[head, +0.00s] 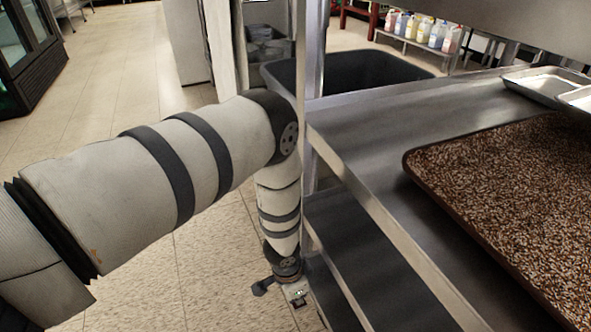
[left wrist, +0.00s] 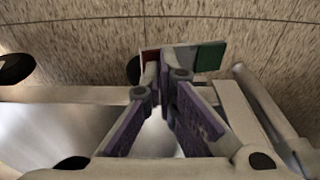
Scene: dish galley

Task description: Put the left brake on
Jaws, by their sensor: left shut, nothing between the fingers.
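The brake shows in the left wrist view as a small pedal with a green end (left wrist: 210,56) and a dark red end (left wrist: 150,58), low over the floor. My left gripper (left wrist: 162,66) is shut and empty, its tips right at the pedal and partly covering it; I cannot tell whether they touch. In the head view my left arm reaches down beside the steel cart (head: 360,165), and the left gripper (head: 297,292) is small and partly hidden near the floor at the cart's lower corner. The brake cannot be made out there. My right gripper is not in view.
A large brown tray of speckled grains (head: 500,180) lies on the cart's top, with metal pans (head: 545,85) behind. A dark bin (head: 350,72) stands beyond the cart. Dark round parts, perhaps wheels, show in the left wrist view (left wrist: 16,68). Tiled floor (head: 110,75) is open at left.

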